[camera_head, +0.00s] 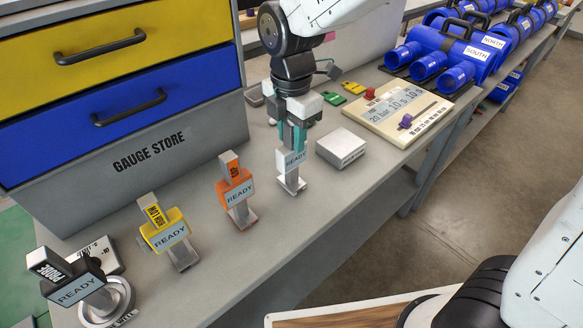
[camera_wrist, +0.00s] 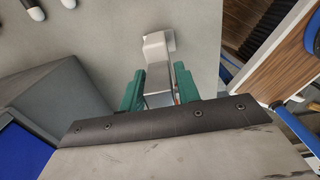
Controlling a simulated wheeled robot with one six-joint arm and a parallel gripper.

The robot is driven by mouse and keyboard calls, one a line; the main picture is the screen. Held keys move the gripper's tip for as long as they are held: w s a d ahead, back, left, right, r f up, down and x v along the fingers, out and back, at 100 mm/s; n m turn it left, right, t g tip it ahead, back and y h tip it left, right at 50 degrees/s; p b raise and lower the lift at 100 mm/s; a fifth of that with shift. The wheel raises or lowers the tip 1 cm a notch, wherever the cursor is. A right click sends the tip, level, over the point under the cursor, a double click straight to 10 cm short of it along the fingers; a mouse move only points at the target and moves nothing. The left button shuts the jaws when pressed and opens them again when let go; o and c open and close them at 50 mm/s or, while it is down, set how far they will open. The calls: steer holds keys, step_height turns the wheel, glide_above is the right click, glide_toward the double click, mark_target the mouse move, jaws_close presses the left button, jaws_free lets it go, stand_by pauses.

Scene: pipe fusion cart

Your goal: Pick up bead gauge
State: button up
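My gripper (camera_head: 292,140) points down, with its teal fingers on either side of the upper part of a white gauge (camera_head: 291,181) marked READY. The gauge stands upright on the grey bench. In the wrist view, the green fingers (camera_wrist: 160,75) straddle the gauge's pale block (camera_wrist: 158,45). They are very close to its sides, and I cannot tell whether they touch it. My gripper hides the top of the gauge, so any name on it cannot be read. No gauge can be clearly read as the bead gauge.
An orange gauge (camera_head: 235,192), a yellow gauge (camera_head: 166,236) and a black gauge (camera_head: 77,287) stand to the left. A white box (camera_head: 340,148) sits close on the right. A panel (camera_head: 402,115) with sliders lies behind it. The drawer cabinet (camera_head: 130,155) borders the bench's back left.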

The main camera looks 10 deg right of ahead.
jaws_close()
steer(key=shift+r, duration=0.8)
step_height(320, 180, up, 2)
steer(key=shift+r, duration=0.1)
steer(key=s+d, duration=0.3)
steer(key=s, duration=0.4)
steer(key=s+d+r, duration=0.1)
steer(key=s+d, duration=0.2)
steer(key=s, duration=0.4)
steer(key=shift+s+d, duration=0.15)
steer(key=shift+s, duration=0.2)
steer(key=shift+r, duration=0.1)
steer(key=shift+c, duration=2.3)
jaws_free()
